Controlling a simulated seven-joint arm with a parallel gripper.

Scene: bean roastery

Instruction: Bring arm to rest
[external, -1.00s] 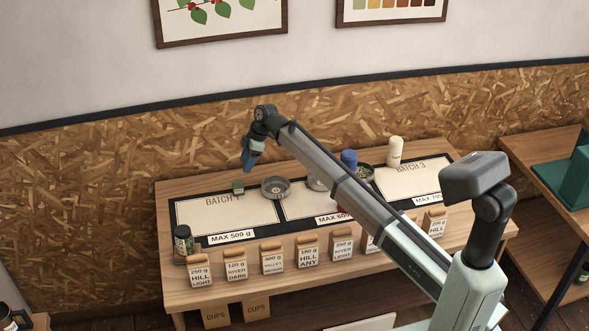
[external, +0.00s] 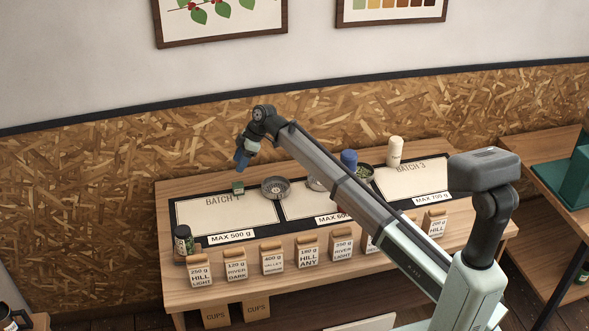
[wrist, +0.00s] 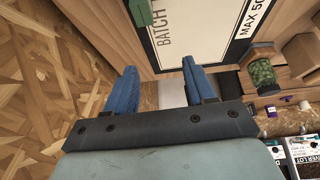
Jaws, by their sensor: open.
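My gripper (external: 242,159) hangs at the end of my raised arm, above the back left part of the wooden table (external: 164,236), near the Batch 1 mat (external: 215,222). In the wrist view its blue fingers (wrist: 158,88) are spread apart with nothing between them. The gripper is in the air and touches nothing that I can see.
A small green object (external: 238,187) stands at the Batch 1 mat's back edge, near below my gripper. A metal dish (external: 275,188) is to its right. Labelled bags (external: 200,275) line the front edge. A dark jar (external: 184,241) stands at left.

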